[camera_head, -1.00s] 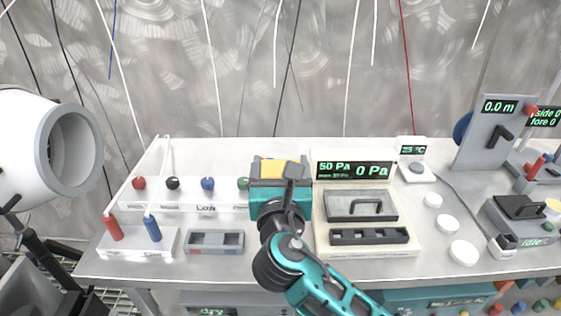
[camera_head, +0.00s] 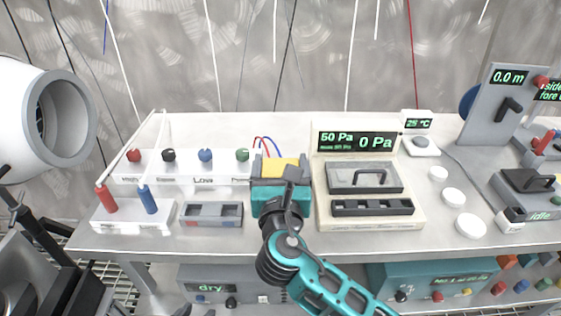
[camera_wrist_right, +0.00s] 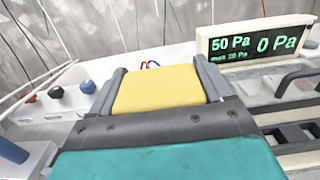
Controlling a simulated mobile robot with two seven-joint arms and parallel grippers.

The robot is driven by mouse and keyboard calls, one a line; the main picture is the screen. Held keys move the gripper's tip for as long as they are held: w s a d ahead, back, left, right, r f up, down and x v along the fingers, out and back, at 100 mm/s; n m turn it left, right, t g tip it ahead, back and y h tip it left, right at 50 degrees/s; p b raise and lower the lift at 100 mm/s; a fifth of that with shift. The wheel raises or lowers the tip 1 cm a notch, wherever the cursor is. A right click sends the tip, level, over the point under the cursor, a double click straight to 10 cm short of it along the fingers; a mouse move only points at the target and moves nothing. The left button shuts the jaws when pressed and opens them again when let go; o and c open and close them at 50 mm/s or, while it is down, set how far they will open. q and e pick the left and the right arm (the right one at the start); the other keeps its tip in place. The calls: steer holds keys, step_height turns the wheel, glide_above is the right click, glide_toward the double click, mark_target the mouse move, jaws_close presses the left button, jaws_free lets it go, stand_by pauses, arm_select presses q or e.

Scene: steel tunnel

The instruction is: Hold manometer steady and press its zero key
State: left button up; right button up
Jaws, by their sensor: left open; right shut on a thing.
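My right gripper (camera_head: 280,183) is shut on a yellow block between its two grey fingers, which I take to be the manometer (camera_head: 279,167). It is held at the middle of the bench, left of the display unit. The right wrist view shows the yellow block (camera_wrist_right: 158,88) close up between the fingers, with red and blue hoses behind it. Its face and zero key cannot be made out. Dark parts at the lower left appear to be my left gripper (camera_head: 38,250), off the bench and partly cut off; nothing shows held in it.
The display unit (camera_head: 356,142) reads 50 Pa and 0 Pa, with a handled block and slotted tray. A knob row (camera_head: 205,155), red and blue posts and a grey slotted tray (camera_head: 212,215) are at left. White discs (camera_head: 453,197) lie at right.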

arm_select(q)
steer(key=shift+w+r, duration=0.1)
steer(key=shift+r, duration=0.1)
steer(key=shift+f, duration=0.5)
stand_by(0.3)
steer(key=shift+r, duration=0.2)
stand_by(0.6)
steer(key=shift+f, duration=0.1)
jaws_close()
stand_by(0.5)
stand_by(1.1)
